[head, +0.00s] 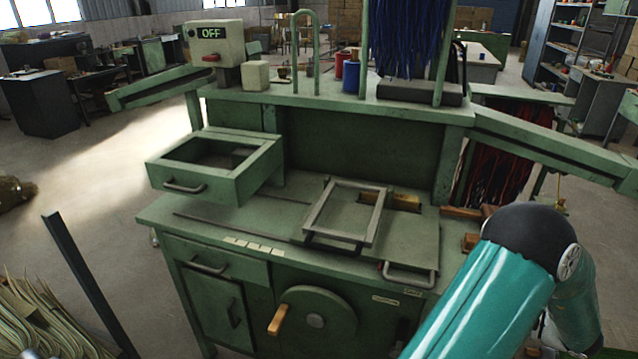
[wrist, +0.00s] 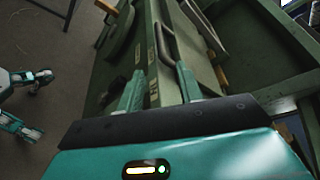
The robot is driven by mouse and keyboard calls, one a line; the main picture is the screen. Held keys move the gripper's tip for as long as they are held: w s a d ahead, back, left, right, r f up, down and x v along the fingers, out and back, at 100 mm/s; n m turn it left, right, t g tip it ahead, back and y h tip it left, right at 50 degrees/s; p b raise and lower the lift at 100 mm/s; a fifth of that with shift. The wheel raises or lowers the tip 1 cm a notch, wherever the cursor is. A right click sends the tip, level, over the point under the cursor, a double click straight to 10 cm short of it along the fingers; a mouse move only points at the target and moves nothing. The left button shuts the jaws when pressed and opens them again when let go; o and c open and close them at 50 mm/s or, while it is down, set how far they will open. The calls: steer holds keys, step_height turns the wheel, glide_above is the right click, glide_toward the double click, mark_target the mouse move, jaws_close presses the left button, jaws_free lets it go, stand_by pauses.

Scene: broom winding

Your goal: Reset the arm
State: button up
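My arm (head: 500,290) shows in the head view at the lower right, bent at a dark elbow, to the right of the green workbench (head: 240,215). My gripper is not visible there. In the wrist view my gripper (wrist: 159,84) has its two teal fingers apart, with nothing seen held between them. Past the fingertips is a grey metal handle (wrist: 165,42) on the bench. It appears apart from the fingers, though the exact gap is hard to tell.
An open drawer (head: 215,170) juts out at the bench's upper left. A metal frame (head: 345,212) stands on the worktop, and a crank wheel (head: 315,318) is on the front. A switch box reading OFF (head: 214,48) stands on top.

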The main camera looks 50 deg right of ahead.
steer(key=w+a+r+n+g+y, duration=0.45)
steer(key=w+a, duration=0.35)
steer(key=w, duration=0.5)
steer(key=w+a+r+n+g+y, duration=0.3)
steer(key=w+a+r+n+g, duration=0.15)
steer(key=w+a, duration=0.65)
steer(key=w+a+r+n+h, duration=0.2)
steer(key=a+n, duration=0.3)
steer(key=a, duration=0.4)
steer(key=w+a+r+n+h, duration=0.2)
steer(key=a+n, duration=0.3)
steer(key=a, duration=0.5)
steer(key=w+a+r+n+h, duration=0.2)
steer(key=a+r+n+h, duration=0.1)
steer(key=a, duration=0.6)
steer(key=shift+a+r+n+g, duration=0.4)
steer(key=shift+r+n, duration=0.25)
steer(key=shift+n, duration=0.55)
steer(key=shift+d+h, duration=0.25)
